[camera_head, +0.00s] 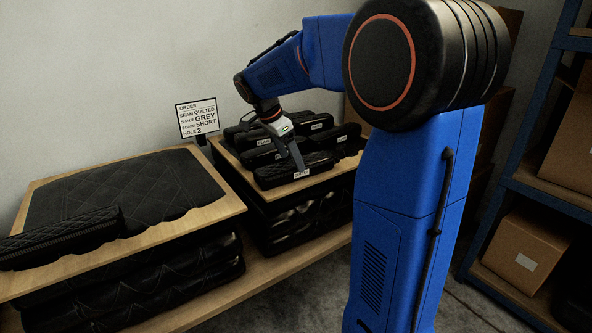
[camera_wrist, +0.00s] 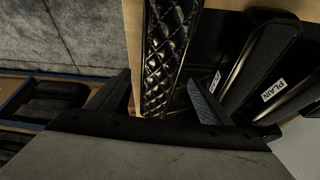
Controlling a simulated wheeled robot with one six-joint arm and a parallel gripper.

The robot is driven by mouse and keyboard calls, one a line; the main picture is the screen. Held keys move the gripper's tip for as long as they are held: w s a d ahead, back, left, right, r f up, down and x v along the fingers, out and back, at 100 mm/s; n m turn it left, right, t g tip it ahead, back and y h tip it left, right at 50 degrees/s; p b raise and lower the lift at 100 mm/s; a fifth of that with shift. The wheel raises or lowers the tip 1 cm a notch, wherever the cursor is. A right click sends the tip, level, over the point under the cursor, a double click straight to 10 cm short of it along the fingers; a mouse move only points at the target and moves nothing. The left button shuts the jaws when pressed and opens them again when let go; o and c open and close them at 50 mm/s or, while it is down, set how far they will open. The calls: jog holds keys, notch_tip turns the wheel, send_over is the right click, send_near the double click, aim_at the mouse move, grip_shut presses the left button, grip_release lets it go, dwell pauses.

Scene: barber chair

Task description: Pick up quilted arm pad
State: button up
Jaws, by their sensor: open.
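The quilted arm pad (camera_wrist: 166,50) is a long black pad with diamond stitching; in the wrist view it lies between my spread fingers. In the head view a long black pad (camera_head: 275,176) with a small white label lies at the front of the right wooden board, just under my gripper (camera_head: 297,163). The fingers point down at it. In the wrist view my gripper (camera_wrist: 158,85) is open, one finger on each side of the pad, with no visible hold on it. The near end of the pad is hidden behind the gripper body.
Several other black pads, such as one labelled PLAIN (camera_wrist: 265,70), lie close beside it. A left board (camera_head: 215,212) bears a large quilted panel (camera_head: 125,190) and another quilted pad (camera_head: 60,238). A blue shelf (camera_head: 530,125) holds boxes at right.

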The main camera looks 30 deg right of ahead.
jog(key=shift+x, duration=2)
jog(key=c, duration=1.5)
jog(key=shift+o, duration=0.2)
jog(key=shift+r, duration=0.1)
